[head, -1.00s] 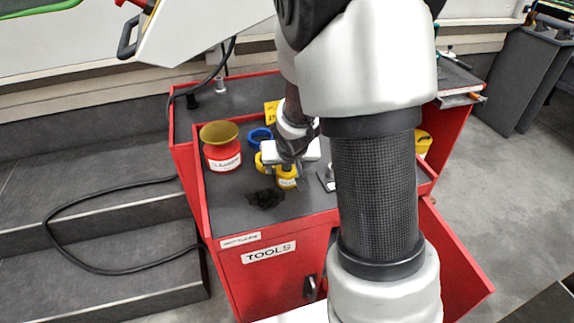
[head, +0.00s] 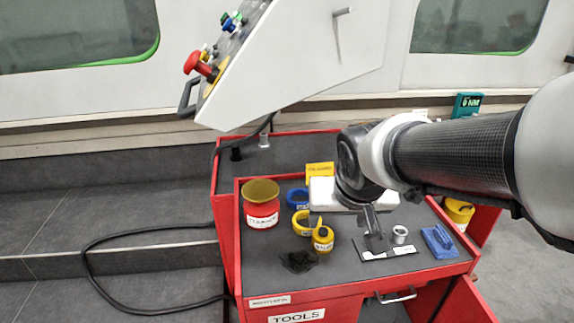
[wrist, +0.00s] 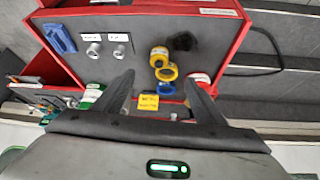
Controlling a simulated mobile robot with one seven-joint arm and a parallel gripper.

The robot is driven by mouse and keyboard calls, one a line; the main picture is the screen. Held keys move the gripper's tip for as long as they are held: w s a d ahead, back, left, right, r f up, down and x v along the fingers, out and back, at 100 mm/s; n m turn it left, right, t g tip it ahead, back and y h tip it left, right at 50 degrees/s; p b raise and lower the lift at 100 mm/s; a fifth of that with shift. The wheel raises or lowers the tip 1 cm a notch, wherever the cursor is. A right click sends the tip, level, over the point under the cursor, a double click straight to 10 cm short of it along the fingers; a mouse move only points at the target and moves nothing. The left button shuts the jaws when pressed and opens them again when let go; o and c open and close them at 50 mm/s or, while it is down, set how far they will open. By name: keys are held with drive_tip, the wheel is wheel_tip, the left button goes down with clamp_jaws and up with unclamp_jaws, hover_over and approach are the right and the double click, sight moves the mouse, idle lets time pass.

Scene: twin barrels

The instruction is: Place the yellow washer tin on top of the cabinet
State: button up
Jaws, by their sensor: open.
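A red tin with an olive lid (head: 262,204), a blue ring (head: 297,198) and a black rag (head: 298,262) are around the tin. A yellow container (head: 459,212) is off the right edge.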

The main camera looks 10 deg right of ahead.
drive_tip(key=s+a+r, duration=0.1)
drive_tip(key=s+r, duration=0.1)
drive_tip(key=s, duration=0.3)
drive_tip(key=s+a+r+n+y, duration=0.1)
drive_tip(key=s+a+r, duration=0.1)
drive_tip(key=s, duration=0.3)
drive_tip(key=shift+s+a+r+n+g, duration=0.15)
drive_tip(key=shift+s+r+n+g, duration=0.1)
drive_tip(key=shift+r+n+g, duration=0.05)
